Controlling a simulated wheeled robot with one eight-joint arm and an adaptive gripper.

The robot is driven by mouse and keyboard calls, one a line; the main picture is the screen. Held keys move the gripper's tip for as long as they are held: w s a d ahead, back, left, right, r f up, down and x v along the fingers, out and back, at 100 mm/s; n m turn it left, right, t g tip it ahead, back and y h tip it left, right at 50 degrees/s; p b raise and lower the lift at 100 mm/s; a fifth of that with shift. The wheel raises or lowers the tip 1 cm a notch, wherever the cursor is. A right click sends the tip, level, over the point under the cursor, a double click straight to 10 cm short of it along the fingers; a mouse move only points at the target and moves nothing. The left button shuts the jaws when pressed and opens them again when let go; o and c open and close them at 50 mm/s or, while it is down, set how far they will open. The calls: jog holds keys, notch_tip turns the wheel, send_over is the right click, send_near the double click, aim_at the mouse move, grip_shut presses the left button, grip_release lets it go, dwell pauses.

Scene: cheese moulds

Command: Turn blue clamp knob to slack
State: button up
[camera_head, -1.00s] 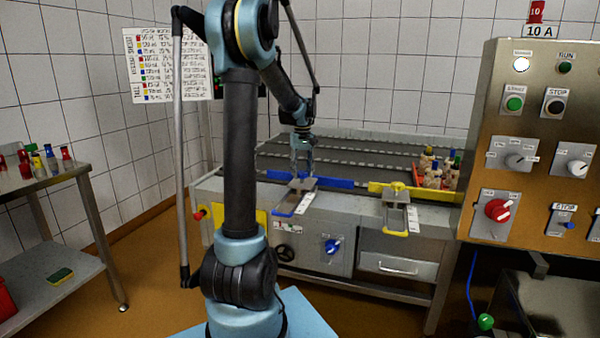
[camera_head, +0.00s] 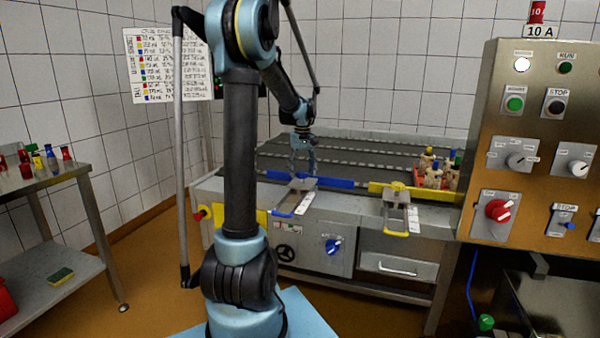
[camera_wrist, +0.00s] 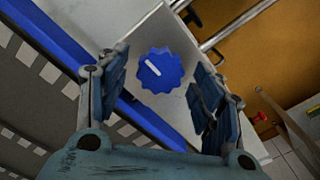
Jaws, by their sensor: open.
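The blue clamp knob (camera_wrist: 160,70) is a scalloped blue disc with a white pointer line, seen from above in the wrist view. The line slants toward the upper left. The knob sits on a pale metal plate beside a long blue rail (camera_wrist: 62,30). My gripper (camera_wrist: 168,85) is open, with one finger on each side of the knob and clear gaps visible; its height above the knob is hard to judge. In the head view, my gripper (camera_head: 302,172) points down over the blue rail (camera_head: 338,183) and its bracket; the knob is too small to make out.
A yellow rail (camera_head: 430,192) with a similar bracket lies to the right. A blue switch (camera_head: 333,246) is on the machine's front. Several capped items (camera_head: 433,172) stand on the belt's right end. A steel control panel (camera_head: 540,130) rises at right, a side table (camera_head: 45,178) at left.

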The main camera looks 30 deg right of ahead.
aim_at(302, 172)
jog(key=shift+r, duration=0.1)
notch_tip(302, 172, up, 12)
dwell(0.5)
dwell(0.4)
